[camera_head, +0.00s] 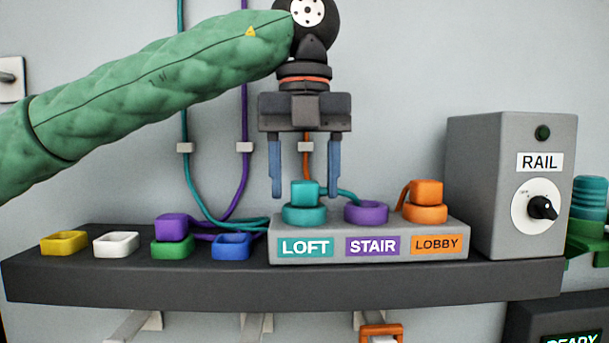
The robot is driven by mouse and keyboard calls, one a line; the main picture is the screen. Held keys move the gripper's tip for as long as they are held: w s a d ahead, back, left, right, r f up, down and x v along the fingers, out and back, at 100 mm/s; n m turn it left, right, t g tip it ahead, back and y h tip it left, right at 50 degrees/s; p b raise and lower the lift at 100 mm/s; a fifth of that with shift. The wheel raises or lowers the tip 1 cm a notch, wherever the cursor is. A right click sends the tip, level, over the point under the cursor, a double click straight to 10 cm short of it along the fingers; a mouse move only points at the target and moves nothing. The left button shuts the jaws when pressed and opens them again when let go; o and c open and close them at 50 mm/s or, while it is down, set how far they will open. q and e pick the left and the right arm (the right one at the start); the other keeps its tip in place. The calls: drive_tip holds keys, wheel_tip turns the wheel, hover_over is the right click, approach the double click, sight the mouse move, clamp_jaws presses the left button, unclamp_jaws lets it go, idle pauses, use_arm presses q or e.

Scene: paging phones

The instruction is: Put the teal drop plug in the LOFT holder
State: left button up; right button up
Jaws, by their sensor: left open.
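The teal drop plug (305,192) is a small teal block sitting upright in the round teal LOFT holder (304,214), above the LOFT label (305,247). A teal cord (184,110) hangs down the wall and runs along the shelf behind the grey holder block. My left gripper (305,186) points straight down over the LOFT holder. Its blue fingers are apart, one on each side of the teal plug's top, with gaps showing between them and the plug. My right gripper is not in view.
The purple STAIR holder (366,212) is empty. An orange plug (426,192) sits in the LOBBY holder (425,214). A purple plug (172,226) sits in the green socket (172,247); yellow, white and blue sockets are empty. A grey RAIL box (505,190) stands at right.

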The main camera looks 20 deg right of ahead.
sight(305, 181)
use_arm(q)
drive_tip(key=shift+r, duration=0.25)
drive_tip(key=shift+r+b, duration=0.3)
drive_tip(key=shift+r, duration=0.2)
wheel_tip(305, 181, up, 4)
drive_tip(key=shift+f+b, duration=0.1)
drive_tip(key=shift+b, duration=0.6)
wheel_tip(305, 181, up, 7)
drive_tip(key=b, duration=0.1)
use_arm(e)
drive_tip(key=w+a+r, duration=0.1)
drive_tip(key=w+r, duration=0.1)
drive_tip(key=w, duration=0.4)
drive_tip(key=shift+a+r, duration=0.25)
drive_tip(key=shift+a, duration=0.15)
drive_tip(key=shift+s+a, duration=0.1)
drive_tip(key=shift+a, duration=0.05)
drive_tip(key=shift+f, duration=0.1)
